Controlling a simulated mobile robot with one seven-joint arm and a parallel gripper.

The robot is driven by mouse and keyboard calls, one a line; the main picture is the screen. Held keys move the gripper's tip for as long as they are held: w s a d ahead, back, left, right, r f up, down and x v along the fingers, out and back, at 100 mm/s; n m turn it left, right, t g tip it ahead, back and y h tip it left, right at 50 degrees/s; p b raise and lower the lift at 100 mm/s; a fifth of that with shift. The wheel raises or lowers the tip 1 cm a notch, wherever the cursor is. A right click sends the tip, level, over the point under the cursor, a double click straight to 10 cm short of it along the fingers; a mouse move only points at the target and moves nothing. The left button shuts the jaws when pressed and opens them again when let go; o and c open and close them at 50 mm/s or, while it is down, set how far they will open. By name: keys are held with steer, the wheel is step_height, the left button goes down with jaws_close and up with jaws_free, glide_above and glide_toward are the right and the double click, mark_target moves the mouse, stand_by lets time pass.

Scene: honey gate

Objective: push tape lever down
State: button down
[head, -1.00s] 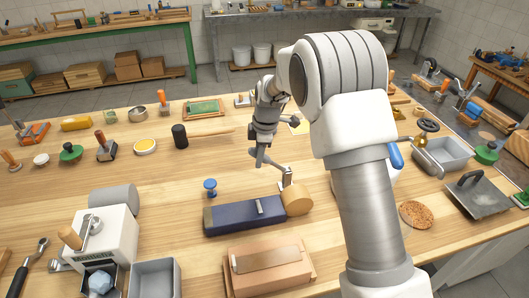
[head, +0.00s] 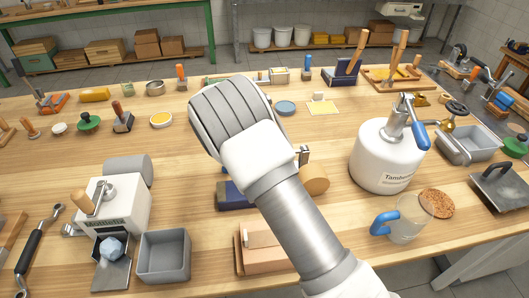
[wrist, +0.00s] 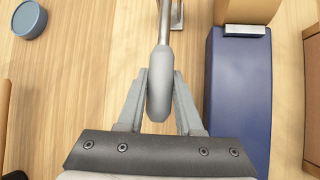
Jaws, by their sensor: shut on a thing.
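The tape dispenser has a long dark blue body (head: 236,195), mostly hidden behind my arm in the head view. Its tan tape roll (head: 314,180) and a small metal bracket (head: 303,156) show to the right of my arm. In the wrist view the blue body (wrist: 238,100) lies to the right of my gripper. The tape lever (wrist: 164,25) is a thin metal rod with a rounded grey handle. My gripper (wrist: 160,85) is shut on this handle, one finger on each side. In the head view my gripper is hidden behind the arm, and the lever's height cannot be told.
A white machine (head: 120,205) and grey bin (head: 164,257) stand at left. Bare wood shows at centre left.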

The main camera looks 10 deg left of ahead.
steer(key=shift+f, duration=0.35)
steer(key=c, duration=0.6)
jaws_free()
steer(key=shift+r, duration=0.1)
steer(key=p+v, duration=0.1)
steer(key=v, duration=1.6)
steer(key=shift+a, duration=0.3)
